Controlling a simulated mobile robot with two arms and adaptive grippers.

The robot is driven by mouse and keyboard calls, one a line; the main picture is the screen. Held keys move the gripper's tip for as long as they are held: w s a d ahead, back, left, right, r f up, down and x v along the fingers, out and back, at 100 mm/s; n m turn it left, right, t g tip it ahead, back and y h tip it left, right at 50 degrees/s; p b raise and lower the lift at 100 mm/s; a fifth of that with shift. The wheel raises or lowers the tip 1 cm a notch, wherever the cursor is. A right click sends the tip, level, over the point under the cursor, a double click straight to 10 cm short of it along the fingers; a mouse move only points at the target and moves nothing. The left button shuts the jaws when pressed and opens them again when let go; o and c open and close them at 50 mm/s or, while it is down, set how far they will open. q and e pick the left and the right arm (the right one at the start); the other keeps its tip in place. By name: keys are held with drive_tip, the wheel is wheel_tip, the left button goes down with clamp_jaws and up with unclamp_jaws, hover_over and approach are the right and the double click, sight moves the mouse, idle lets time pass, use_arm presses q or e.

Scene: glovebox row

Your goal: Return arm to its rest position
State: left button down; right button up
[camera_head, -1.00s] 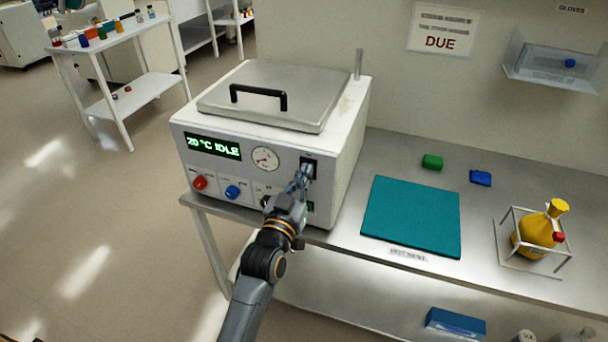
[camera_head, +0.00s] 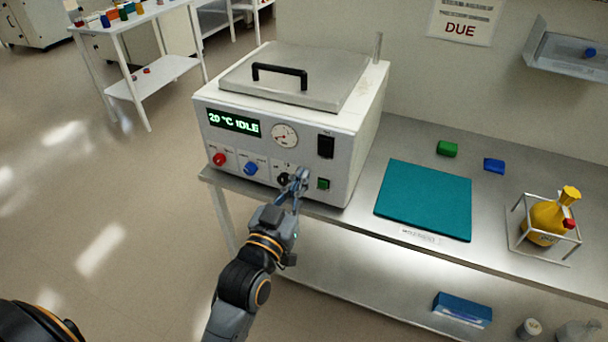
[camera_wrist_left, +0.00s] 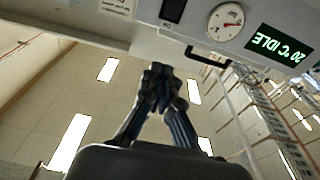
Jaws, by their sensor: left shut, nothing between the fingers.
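My left gripper (camera_head: 299,178) is shut and empty in front of the lower right of the white bath unit (camera_head: 352,150). In the head view it overlaps the area by the black knob (camera_head: 283,179) and the green button (camera_head: 323,184); whether it touches the panel I cannot tell. In the left wrist view the closed fingers (camera_wrist_left: 160,75) point up toward the unit, with nothing between them. The display (camera_head: 234,122) reads 20 °C IDLE. The black switch (camera_head: 326,147) is uncovered. My right gripper is not in view.
The steel bench (camera_head: 400,145) holds a teal mat (camera_head: 424,200), green and blue blocks and a yellow flask (camera_head: 547,220) in a wire frame. A blue box (camera_head: 462,309) is on the lower shelf. Open floor (camera_head: 130,210) lies to the left.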

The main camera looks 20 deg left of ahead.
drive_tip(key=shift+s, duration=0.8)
use_arm(q)
drive_tip(key=d+f+m+g+h, duration=0.1)
drive_tip(key=d+f+g, duration=0.15)
drive_tip(key=f, duration=0.95)
drive_tip(key=d+f+g, duration=0.1)
drive_tip(key=f+g, duration=0.2)
drive_tip(key=f, duration=1)
drive_tip(key=s+f+g, duration=0.2)
drive_tip(key=s+f, duration=0.2)
drive_tip(key=f, duration=0.5)
drive_tip(key=s+f+g, duration=0.2)
drive_tip(key=s+f, duration=0.2)
drive_tip(key=f, duration=0.4)
drive_tip(key=s+a+f+g, duration=0.3)
drive_tip(key=s+f+g, duration=0.1)
drive_tip(key=s+f, duration=1)
drive_tip(key=s+a+f+g, duration=0.2)
drive_tip(key=s+a+f, duration=0.1)
drive_tip(key=s, duration=0.7)
drive_tip(key=s+a+f+m+g+y, duration=0.1)
drive_tip(key=s+a+f+g, duration=0.2)
drive_tip(key=s, duration=0.7)
wheel_tip(320, 180, down, 2)
drive_tip(key=shift+f+y, duration=0.15)
drive_tip(key=shift+y, duration=0.15)
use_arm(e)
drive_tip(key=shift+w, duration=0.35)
